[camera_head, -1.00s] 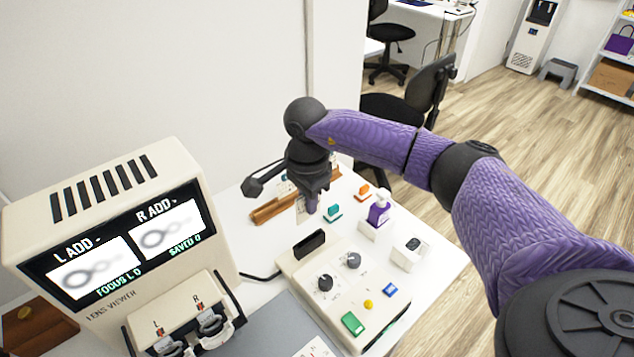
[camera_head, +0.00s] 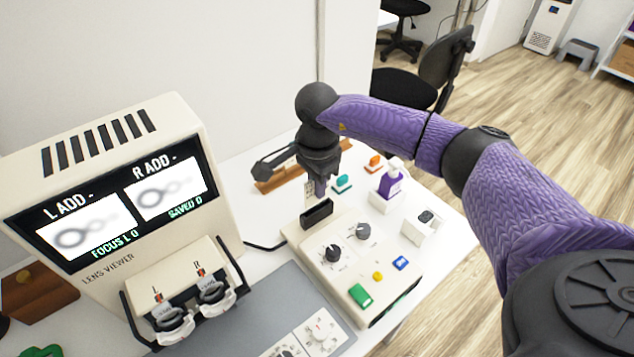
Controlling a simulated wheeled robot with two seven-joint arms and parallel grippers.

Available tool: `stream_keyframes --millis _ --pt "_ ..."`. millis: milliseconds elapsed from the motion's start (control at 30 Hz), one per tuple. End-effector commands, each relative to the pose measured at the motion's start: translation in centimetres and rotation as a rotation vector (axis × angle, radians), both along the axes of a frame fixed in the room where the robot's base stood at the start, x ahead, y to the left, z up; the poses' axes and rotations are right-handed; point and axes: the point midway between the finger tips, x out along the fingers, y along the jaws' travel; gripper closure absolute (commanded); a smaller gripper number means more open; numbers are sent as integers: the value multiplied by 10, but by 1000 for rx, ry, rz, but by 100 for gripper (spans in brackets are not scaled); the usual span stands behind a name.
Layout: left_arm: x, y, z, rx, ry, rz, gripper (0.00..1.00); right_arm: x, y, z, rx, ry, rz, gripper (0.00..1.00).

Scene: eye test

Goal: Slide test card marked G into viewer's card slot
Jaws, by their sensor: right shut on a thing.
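My right gripper (camera_head: 319,186) is shut on a small pale card (camera_head: 309,189) with dark marks; I cannot read its letter. The card hangs upright, partly hidden by the fingers, just above and behind the black card slot (camera_head: 317,214). A small gap seems to remain between them. The slot stands at the back of the cream control box (camera_head: 297,240). The lens viewer (camera_head: 98,140) stands at the left, its screen showing blurred rings and "FOCUS L 0", "SAVED 0". My left gripper is not in view.
A wooden rack (camera_head: 268,186) lies behind the gripper. A teal block (camera_head: 342,182), an orange block (camera_head: 374,162), a purple bottle (camera_head: 390,184) and a white holder (camera_head: 420,229) stand to the right. Knobs and coloured buttons cover the box. A grey mat (camera_head: 262,308) lies in front.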

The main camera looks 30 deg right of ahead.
Motion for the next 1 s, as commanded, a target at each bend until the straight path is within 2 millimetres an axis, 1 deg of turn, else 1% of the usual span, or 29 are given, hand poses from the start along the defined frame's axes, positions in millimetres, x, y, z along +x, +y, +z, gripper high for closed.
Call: stream_keyframes --millis 167,500,1000 --pt "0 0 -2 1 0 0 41 0 0 -2 0 0 0 100" --pt "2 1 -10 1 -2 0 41 0 0 -13 0 1 0 100" --pt "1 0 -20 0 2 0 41 0 0 -28 -1 1 0 100"
